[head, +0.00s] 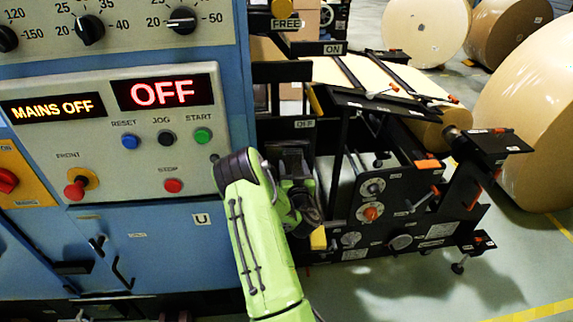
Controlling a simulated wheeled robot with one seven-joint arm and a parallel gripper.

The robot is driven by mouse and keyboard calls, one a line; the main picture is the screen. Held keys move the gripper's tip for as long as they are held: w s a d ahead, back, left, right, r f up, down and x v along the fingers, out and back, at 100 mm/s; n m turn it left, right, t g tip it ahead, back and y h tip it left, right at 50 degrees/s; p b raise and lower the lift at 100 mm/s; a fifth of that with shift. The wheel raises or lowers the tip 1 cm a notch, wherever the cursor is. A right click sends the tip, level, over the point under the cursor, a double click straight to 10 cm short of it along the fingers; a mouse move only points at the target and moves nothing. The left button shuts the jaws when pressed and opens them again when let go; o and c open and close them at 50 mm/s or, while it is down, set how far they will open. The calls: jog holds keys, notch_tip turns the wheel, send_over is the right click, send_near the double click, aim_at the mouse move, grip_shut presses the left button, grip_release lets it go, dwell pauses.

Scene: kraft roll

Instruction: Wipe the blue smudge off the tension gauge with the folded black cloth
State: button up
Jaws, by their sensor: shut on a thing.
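My green arm reaches up from the bottom centre and bends down toward the black unwind stand. My gripper (308,214) is at the end of it, dark and partly hidden by my arm, in front of the stand's left part. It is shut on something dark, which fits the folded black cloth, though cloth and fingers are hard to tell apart. I cannot tell which is the tension gauge. No blue smudge can be made out.
A blue control cabinet (160,245) with lit OFF displays, knobs and push buttons fills the left. The black stand (420,190) has protruding arms and handles on the right. Large kraft rolls (530,120) stand behind. Clear floor (400,295) lies at the front right.

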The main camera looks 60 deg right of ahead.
aim_at(275, 161)
jog(key=shift+s+d+r+p, duration=0.15)
jog(key=shift+s+d+p, duration=0.75)
jog(key=shift+s+p, duration=0.1)
jog(key=shift+w+a+b, duration=0.2)
jog(key=shift+w+b, duration=0.1)
jog(key=shift+b, duration=0.05)
jog(key=shift+w+a+b, duration=1.05)
jog(key=shift+w+b, duration=0.1)
jog(key=shift+w, duration=0.1)
jog(key=w+a+b, duration=0.2)
jog(key=b, duration=0.1)
jog(key=shift+w+a+b, duration=0.3)
jog(key=shift+w+b, duration=0.1)
